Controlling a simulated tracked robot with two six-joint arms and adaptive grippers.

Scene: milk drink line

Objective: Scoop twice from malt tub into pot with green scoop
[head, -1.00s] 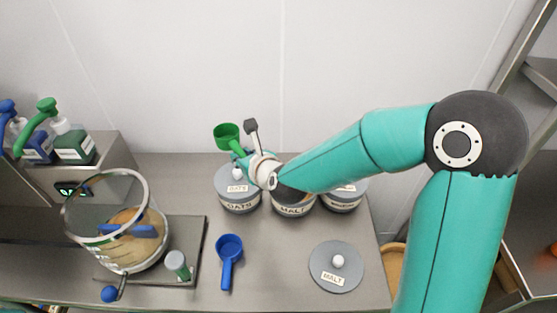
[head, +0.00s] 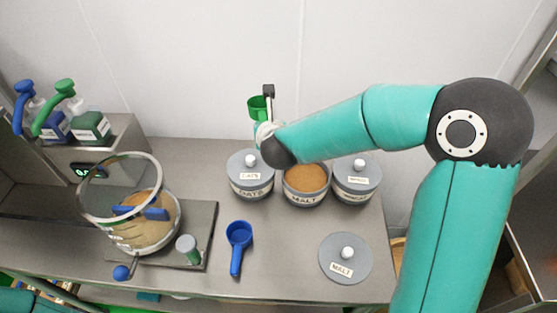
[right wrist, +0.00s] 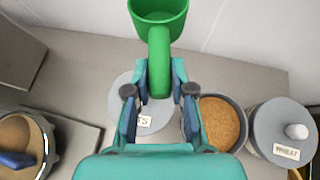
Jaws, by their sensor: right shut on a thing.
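The green scoop (head: 258,106) is held up above and behind the tubs. My right gripper (right wrist: 160,90) is shut on its handle, and the scoop (right wrist: 158,14) points away from the wrist; its contents cannot be told. The malt tub (head: 304,199) stands open with brown powder inside, and in the right wrist view it (right wrist: 220,121) is right of the gripper. The pot (head: 145,233) is at the left with tan contents and a blue bar across it; the right wrist view shows it (right wrist: 45,140) at the left edge. My left gripper is not visible.
The oats tub (head: 250,188) and another lidded tub (head: 355,190) flank the malt tub. The malt lid (head: 330,262) and a blue scoop (head: 236,258) lie in front. A pot lid ring (head: 84,190) stands over the pot.

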